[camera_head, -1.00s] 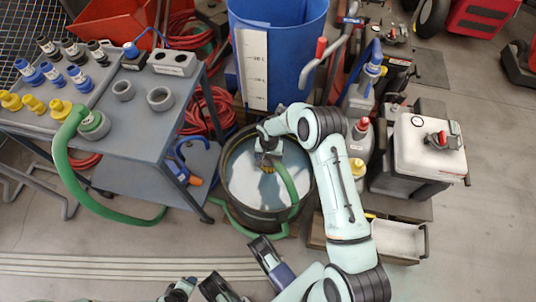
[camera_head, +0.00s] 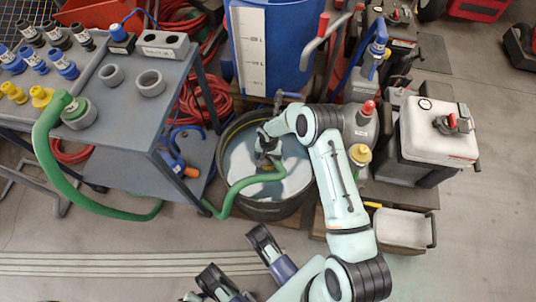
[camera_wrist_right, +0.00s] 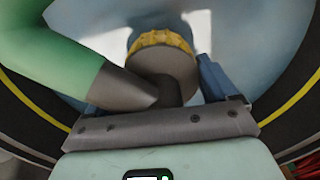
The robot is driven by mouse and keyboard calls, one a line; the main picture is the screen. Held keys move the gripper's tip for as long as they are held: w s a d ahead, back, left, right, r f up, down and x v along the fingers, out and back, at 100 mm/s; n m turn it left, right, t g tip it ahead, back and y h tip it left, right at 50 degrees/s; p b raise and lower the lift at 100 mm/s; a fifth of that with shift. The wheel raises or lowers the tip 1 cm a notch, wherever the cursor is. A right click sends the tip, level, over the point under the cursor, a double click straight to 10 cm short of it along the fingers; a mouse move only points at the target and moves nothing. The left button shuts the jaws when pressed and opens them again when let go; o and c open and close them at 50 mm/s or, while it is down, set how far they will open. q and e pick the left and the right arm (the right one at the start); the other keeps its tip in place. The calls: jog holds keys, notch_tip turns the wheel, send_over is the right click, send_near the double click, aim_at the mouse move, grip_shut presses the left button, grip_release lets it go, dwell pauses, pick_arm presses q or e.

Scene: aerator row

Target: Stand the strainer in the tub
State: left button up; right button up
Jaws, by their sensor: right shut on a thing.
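In the right wrist view the strainer (camera_wrist_right: 160,40) shows a yellow ribbed ring and a grey body joined to the green hose. In the head view the gripper mostly hides it, and its height above the tub's bottom cannot be told. My left gripper (camera_head: 240,262) is low in the head view, its dark fingers apart and empty.
The green hose (camera_head: 100,208) runs from the grey bench (camera_head: 135,115) down and over the tub's left rim. A blue barrel (camera_head: 285,50) stands behind the tub. Canisters and a white-topped box (camera_head: 435,130) stand right. The floor in front is mostly clear.

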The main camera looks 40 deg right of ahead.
notch_tip(320, 180, down, 4)
jog(key=shift+r+b, duration=0.15)
jog(key=shift+b, duration=1)
pick_arm(q)
jog(key=shift+g, duration=0.8)
jog(key=s, duration=0.1)
jog(key=s+f, duration=0.1)
jog(key=s, duration=0.1)
jog(key=s+f, duration=0.1)
jog(key=shift+s+a+f, duration=0.15)
jog(key=shift+s+a, duration=0.05)
jog(key=shift+a, duration=0.05)
pick_arm(e)
notch_tip(320, 180, down, 18)
jog(key=shift+f, duration=0.25)
jog(key=o, duration=1.1)
pick_arm(q)
jog(key=w+d+r+t+p, duration=0.2)
jog(key=w+r+t+p, duration=0.2)
jog(key=w+r+p, duration=0.3)
jog(key=shift+w+d+r+m+p, duration=0.2)
jog(key=shift+w+r+m+p, duration=0.1)
jog(key=shift+w+r, duration=1.55)
pick_arm(e)
jog(key=shift+r, duration=6.7)
pick_arm(q)
jog(key=shift+w+f, duration=0.35)
jog(key=shift+f, duration=0.05)
